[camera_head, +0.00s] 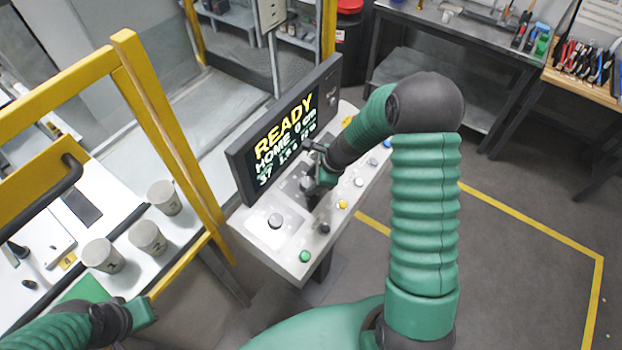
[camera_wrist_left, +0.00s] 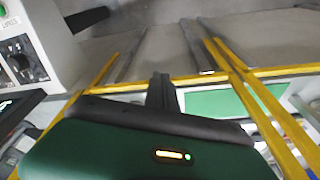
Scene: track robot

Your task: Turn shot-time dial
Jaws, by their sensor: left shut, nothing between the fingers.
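A sloped control console (camera_head: 258,236) stands in the middle of the head view, with a dark screen (camera_head: 283,135) reading READY. Labels are too small to read, so I cannot tell which dial is the shot-time one. Whether the right fingers are open or touching is unclear. My left gripper (camera_wrist_left: 161,92) is shut and empty, away from the console.
Coloured buttons line the console's front edge, including a green one (camera_head: 305,256). A yellow frame (camera_head: 150,110) and a white table (camera_head: 130,262) with grey cups (camera_head: 148,237) stand left. A tool bench (camera_head: 480,45) is at the back right. Open floor lies right.

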